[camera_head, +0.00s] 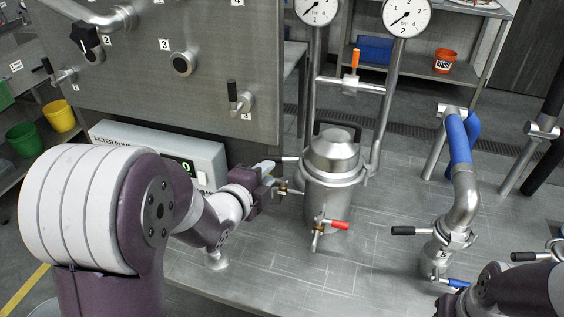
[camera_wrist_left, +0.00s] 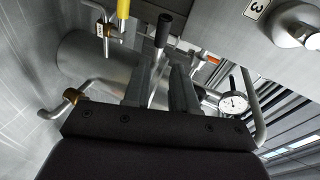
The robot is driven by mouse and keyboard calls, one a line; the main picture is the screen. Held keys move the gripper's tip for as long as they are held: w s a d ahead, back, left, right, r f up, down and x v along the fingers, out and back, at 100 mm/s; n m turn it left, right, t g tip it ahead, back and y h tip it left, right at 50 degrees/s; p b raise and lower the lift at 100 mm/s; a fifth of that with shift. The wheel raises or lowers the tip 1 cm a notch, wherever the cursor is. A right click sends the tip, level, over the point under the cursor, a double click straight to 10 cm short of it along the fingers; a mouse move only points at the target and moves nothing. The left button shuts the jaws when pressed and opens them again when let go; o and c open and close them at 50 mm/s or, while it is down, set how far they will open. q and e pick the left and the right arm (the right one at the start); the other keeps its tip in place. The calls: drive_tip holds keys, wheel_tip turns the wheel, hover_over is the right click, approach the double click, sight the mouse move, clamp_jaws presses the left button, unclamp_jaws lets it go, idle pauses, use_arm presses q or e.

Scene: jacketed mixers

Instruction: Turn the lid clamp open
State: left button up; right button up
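The steel vessel (camera_head: 333,190) stands upright on the bench, with a domed lid (camera_head: 333,150) and a black lid handle. A thin grey lever (camera_head: 290,158) sticks out left from the lid's rim; I take it for the clamp lever. My left gripper (camera_head: 268,168) is beside it, left of the lid. In the left wrist view the two fingers (camera_wrist_left: 160,88) stand apart, with a gap between them. A black-gripped lever (camera_wrist_left: 163,32) shows beyond that gap; I cannot tell whether its rod lies between the fingers. Of my right arm only links show at bottom right.
Left of the vessel are a steel panel (camera_head: 170,60) and a display box (camera_head: 165,150). A red-handled valve (camera_head: 335,224) juts from the vessel's front. Gauge pipes (camera_head: 385,110) rise behind it. A blue-sleeved pipe (camera_head: 459,140) stands right. Bench between is clear.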

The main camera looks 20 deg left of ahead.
sight(283, 161)
use_arm(q)
drive_tip(key=x, duration=1)
clamp_jaws()
